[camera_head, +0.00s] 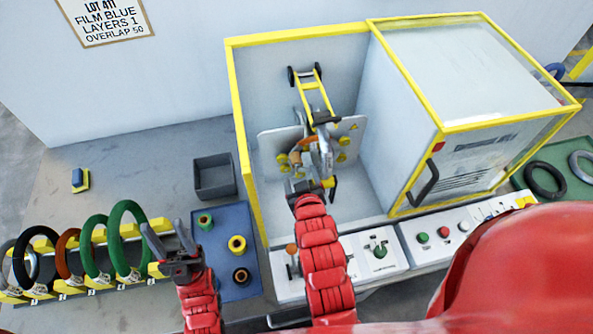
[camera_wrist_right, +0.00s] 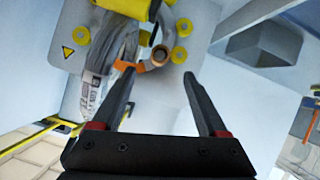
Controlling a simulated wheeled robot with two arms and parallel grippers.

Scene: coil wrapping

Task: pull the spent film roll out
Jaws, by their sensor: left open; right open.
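In the right wrist view a small roll with a brown core (camera_wrist_right: 160,55), which looks like the spent film roll, sits end-on in front of the machine's plate. My right gripper (camera_wrist_right: 159,80) is open, its two dark fingertips apart on either side below the roll, with nothing between them. In the head view my right arm reaches into the open bay of the yellow-framed machine (camera_head: 236,110), and the gripper and arm partly hide the roll. My left gripper (camera_head: 170,240) is open and empty, left of the blue mat (camera_head: 222,210).
A grey coil (camera_wrist_right: 118,60) and an orange part (camera_wrist_right: 123,66) are close to the left finger. A rack of coils (camera_head: 128,235) is by my left gripper. A grey bin (camera_head: 215,177) stands behind the mat.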

